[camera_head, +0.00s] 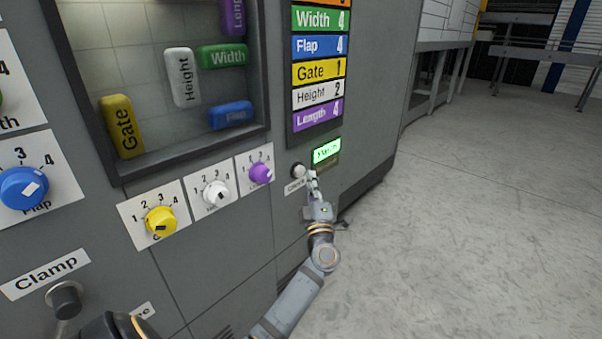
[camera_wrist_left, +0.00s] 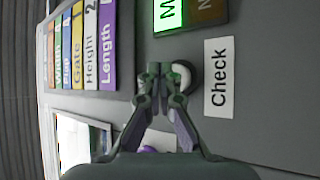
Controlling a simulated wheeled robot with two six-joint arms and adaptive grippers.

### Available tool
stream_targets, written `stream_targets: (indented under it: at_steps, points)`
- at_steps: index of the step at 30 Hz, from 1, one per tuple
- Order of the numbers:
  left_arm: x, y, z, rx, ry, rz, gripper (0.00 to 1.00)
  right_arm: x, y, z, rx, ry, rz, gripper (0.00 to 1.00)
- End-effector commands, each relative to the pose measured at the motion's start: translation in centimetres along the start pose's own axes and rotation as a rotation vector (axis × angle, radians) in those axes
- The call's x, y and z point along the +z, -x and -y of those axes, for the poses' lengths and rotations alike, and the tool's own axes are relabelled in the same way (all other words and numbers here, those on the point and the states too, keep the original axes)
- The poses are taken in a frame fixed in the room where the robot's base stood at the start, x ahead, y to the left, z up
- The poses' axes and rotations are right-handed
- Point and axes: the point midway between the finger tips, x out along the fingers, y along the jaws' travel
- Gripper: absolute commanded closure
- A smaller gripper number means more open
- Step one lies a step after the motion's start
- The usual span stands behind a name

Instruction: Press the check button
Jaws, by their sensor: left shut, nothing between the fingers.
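The check button (camera_head: 298,170) is a pale round knob on the grey machine front, above the Check label (camera_head: 294,186). In the left wrist view the button (camera_wrist_left: 183,76) shows just right of my fingertips and partly behind them, beside the Check label (camera_wrist_left: 218,78). My left gripper (camera_head: 312,178) is shut and empty, its tips at the button. I cannot tell whether they touch it. A lit green lamp (camera_head: 326,150) sits just above the button; in the wrist view its text starts with M (camera_wrist_left: 168,14). My right gripper is not in view.
Yellow (camera_head: 161,221), white (camera_head: 216,193), purple (camera_head: 261,173) and blue (camera_head: 24,188) dials line the panel left of the button. A Clamp knob (camera_head: 65,298) is lower left. Coloured setting plates (camera_head: 318,71) hang above. Open floor (camera_head: 470,220) lies to the right.

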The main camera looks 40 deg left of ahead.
Motion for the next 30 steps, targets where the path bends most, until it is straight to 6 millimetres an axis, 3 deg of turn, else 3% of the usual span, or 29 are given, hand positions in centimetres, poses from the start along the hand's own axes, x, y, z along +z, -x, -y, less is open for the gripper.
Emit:
stream_targets:
  at_steps: [12, 30]
  points:
    - [2.1, 2.9, -2.0, -0.003, 0.003, 0.001, 1.0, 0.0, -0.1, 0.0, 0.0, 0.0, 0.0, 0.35]
    - [2.3, 3.1, -2.3, -0.001, 0.0, 0.001, 1.0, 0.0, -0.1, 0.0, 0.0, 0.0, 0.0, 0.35]
